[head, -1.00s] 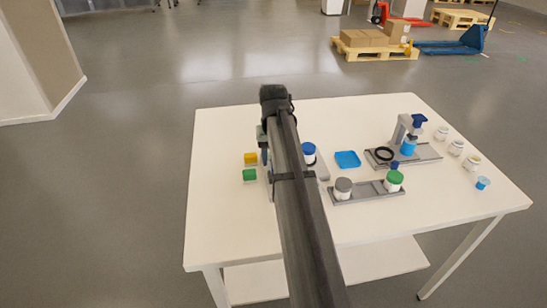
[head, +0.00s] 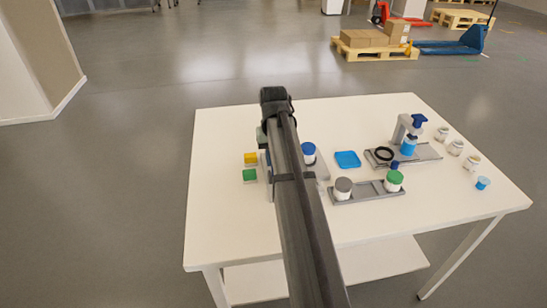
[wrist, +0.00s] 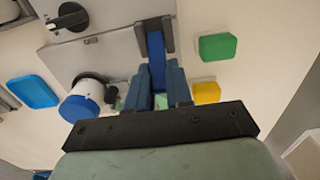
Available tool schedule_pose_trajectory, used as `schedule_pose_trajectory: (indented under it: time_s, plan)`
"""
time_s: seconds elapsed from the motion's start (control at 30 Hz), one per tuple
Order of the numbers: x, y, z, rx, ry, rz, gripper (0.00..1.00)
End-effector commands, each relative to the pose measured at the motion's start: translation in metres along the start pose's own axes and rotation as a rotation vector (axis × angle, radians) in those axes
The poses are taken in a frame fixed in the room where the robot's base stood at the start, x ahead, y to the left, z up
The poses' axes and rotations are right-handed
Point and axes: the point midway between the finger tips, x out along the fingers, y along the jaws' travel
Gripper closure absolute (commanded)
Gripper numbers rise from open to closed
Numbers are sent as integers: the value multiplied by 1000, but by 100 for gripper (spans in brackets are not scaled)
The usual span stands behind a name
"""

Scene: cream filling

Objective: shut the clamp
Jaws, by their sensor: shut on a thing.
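The clamp shows in the wrist view as a blue lever (wrist: 156,52) between dark grey brackets on a grey base plate (wrist: 112,48). My gripper (wrist: 160,80) is shut on the blue lever, one finger on each side of it. The jar (wrist: 82,104) also shows to the left of my fingers in the wrist view, next to a dark round part. In the head view my arm hides the lever, my fingertips and most of the plate.
Yellow (head: 250,158) and green (head: 249,175) blocks lie left of my arm. A blue tray (head: 347,159), a rack with grey-lidded (head: 343,188) and green-lidded (head: 393,181) jars, and a dispenser stand (head: 402,130) are to the right. The table's left and far areas are clear.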

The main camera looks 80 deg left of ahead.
Motion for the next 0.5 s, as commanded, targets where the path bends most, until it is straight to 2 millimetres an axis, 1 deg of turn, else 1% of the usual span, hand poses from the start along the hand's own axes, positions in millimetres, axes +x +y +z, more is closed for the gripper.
schedule_pose_trajectory:
  time_s: [0.27, 0.5]
  plan:
    - [-1, 0, 5, 0, 37, 0, 100]
    - [-4, 0, 16, 1, 176, 0, 100]
